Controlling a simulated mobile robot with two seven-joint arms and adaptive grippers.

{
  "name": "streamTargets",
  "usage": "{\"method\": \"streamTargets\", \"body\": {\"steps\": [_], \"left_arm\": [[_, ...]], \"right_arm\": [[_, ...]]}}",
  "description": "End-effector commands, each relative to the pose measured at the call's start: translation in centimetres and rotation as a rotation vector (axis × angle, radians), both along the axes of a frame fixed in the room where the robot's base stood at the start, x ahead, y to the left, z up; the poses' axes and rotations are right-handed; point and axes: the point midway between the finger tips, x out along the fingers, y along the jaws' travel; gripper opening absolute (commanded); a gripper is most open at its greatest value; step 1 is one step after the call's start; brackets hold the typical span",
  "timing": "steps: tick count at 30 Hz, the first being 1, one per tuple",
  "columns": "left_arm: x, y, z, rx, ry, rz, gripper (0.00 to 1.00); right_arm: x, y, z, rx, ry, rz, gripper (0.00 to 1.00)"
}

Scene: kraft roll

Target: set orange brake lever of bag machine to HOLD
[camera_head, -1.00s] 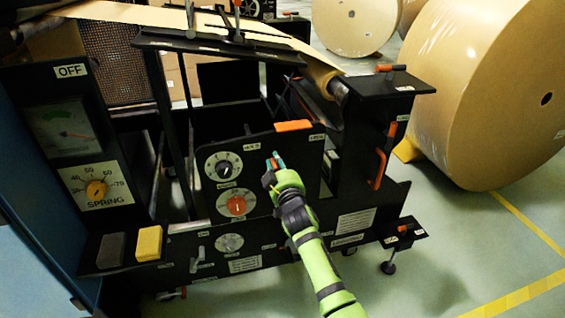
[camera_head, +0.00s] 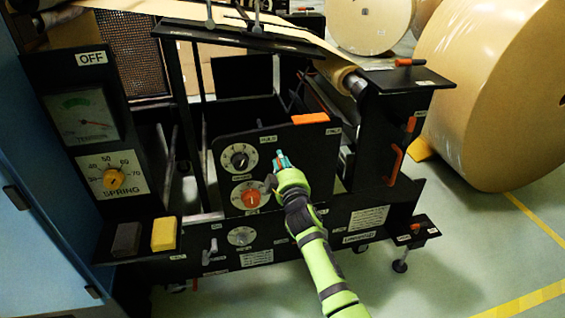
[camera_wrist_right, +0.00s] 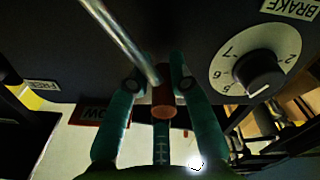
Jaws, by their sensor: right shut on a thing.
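The brake lever shows in the right wrist view as a bare metal rod (camera_wrist_right: 122,40) with an orange-brown end knob (camera_wrist_right: 163,102). My right gripper (camera_wrist_right: 160,84) is shut on this knob, with one teal finger on each side. In the head view my right gripper (camera_head: 281,158) is at the front of the bag machine's black panel (camera_head: 300,150), and it hides most of the lever. A small label that looks like HOLD (camera_head: 268,140) is just up and left of the gripper. The FREE label (camera_head: 333,131) is farther right. My left gripper is not in view.
Left of my gripper are a black-and-white dial (camera_head: 239,159) and an orange-knobbed dial (camera_head: 251,197). An orange block (camera_head: 310,118) tops the panel. An orange handle (camera_head: 394,165) stands to the right. A large kraft roll (camera_head: 490,110) lies beyond, with open floor before it.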

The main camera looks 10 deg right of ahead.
Motion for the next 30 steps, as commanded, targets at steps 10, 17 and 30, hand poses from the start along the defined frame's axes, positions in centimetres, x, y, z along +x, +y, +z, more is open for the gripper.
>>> {"method": "streamTargets", "body": {"steps": [10, 17, 30], "left_arm": [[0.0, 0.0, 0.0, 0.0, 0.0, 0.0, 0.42], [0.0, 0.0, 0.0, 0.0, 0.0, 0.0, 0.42], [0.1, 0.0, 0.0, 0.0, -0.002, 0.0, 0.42]], "right_arm": [[-0.1, 0.6, -0.2, 0.006, 0.003, 0.009, 0.42], [-0.1, 0.4, -0.4, 0.004, 0.007, 0.006, 0.42], [-1.5, 0.1, -0.4, 0.002, 0.005, 0.002, 0.42]]}}
